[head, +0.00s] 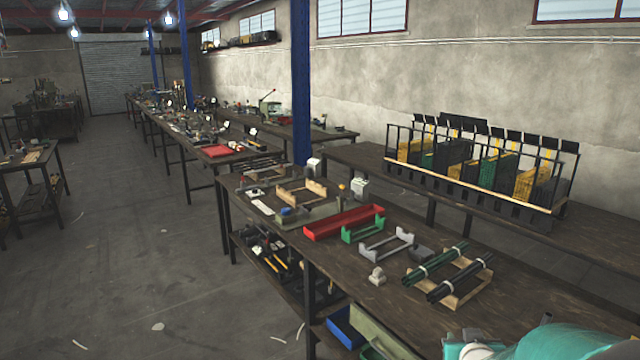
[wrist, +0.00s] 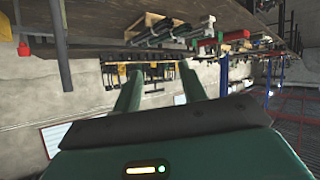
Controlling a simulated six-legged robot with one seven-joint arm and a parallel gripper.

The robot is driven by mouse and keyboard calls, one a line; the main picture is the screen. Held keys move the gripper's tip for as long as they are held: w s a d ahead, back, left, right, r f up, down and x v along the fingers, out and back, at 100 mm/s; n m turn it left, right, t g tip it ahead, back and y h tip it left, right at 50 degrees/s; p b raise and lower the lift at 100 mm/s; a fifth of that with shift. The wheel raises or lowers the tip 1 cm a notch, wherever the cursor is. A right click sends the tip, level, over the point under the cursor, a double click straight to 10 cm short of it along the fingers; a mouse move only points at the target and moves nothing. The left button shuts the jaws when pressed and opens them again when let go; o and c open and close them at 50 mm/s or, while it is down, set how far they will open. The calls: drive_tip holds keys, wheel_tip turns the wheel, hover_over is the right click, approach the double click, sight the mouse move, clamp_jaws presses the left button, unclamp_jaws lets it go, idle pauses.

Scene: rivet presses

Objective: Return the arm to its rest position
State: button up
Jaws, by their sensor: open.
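My gripper (wrist: 160,70) shows in the wrist view, where the picture is upside down. Its two green fingers are spread apart with nothing between them. They point toward the rack and the wall, clear of any object. In the head view, a teal and white part of my arm (head: 560,344) shows at the bottom right corner, in front of the near workbench (head: 530,306). The fingers do not show in the head view.
The bench carries a red tray (head: 343,222), a grey cradle (head: 388,243) and dark rods on a wooden frame (head: 462,283). A rack with yellow and green bins (head: 470,205) stands behind. A blue post (head: 301,80) rises beyond. The floor at left is open.

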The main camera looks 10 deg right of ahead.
drive_tip(key=s+a+r+n+g+y, duration=0.1)
drive_tip(key=a+r, duration=0.2)
drive_tip(key=a, duration=0.4)
drive_tip(key=s+a+r+n+g+y, duration=0.1)
drive_tip(key=s+a+r+y, duration=0.1)
drive_tip(key=a+r, duration=0.35)
drive_tip(key=s+a+r+n+g+y, duration=0.1)
drive_tip(key=s+a+r+g+y, duration=0.1)
drive_tip(key=s+a, duration=0.9)
drive_tip(key=a+g, duration=0.1)
drive_tip(key=a, duration=0.2)
drive_tip(key=shift+n+y, duration=0.4)
drive_tip(key=shift+r, duration=0.1)
